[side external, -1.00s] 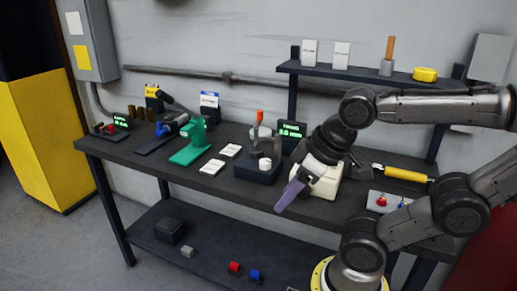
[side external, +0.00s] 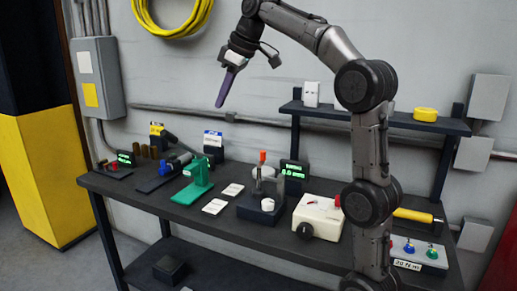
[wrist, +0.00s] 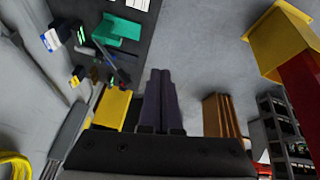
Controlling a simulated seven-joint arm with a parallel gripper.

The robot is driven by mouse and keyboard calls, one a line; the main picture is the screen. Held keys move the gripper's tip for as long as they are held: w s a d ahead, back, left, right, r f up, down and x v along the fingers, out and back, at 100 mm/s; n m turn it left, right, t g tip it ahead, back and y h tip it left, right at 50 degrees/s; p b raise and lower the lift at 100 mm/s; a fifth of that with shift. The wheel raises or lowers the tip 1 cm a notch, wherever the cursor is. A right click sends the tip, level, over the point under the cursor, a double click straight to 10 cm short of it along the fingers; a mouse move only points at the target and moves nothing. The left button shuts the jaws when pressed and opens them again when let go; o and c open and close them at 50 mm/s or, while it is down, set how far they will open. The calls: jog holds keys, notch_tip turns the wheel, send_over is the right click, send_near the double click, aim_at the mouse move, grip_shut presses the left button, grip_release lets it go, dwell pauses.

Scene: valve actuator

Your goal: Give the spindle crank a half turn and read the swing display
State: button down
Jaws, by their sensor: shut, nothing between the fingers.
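My gripper (side external: 221,103) is raised high in front of the wall, above the left half of the bench. Its long purple fingers are shut and empty, and point down; they also show together in the wrist view (wrist: 164,76). A cream box (side external: 319,216) with a dark round knob (side external: 305,231) and a red part stands on the bench, far from my gripper. Left of it is a dark fixture (side external: 262,208) with white cylinders and an orange-red tip. A green-lit display (side external: 294,171) stands behind it. A smaller green-lit display (side external: 125,159) is at the left end. I cannot tell which part is the spindle crank.
A green clamp-like stand (side external: 193,184) and white cards (side external: 214,207) are on the bench (side external: 160,210). A raised shelf (side external: 340,114) holds a yellow ring. A panel with coloured knobs (side external: 418,253) is at the right. A yellow cable coil (side external: 172,30) hangs on the wall.

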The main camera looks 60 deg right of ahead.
jog(key=w+d+f+m+g, duration=0.1)
jog(key=d+f+m, duration=0.1)
jog(key=d+f, duration=0.8)
jog(key=w+d+f+m+g, duration=0.1)
jog(key=w+d+f+m, duration=0.15)
jog(key=d, duration=1.25)
notch_tip(320, 180, down, 10)
jog(key=s, duration=0.1)
jog(key=shift+s+n, duration=0.3)
jog(key=shift+n, duration=0.05)
jog(key=shift+s+m+h, duration=0.25)
jog(key=shift+m+h, duration=0.05)
jog(key=shift+m, duration=0.3)
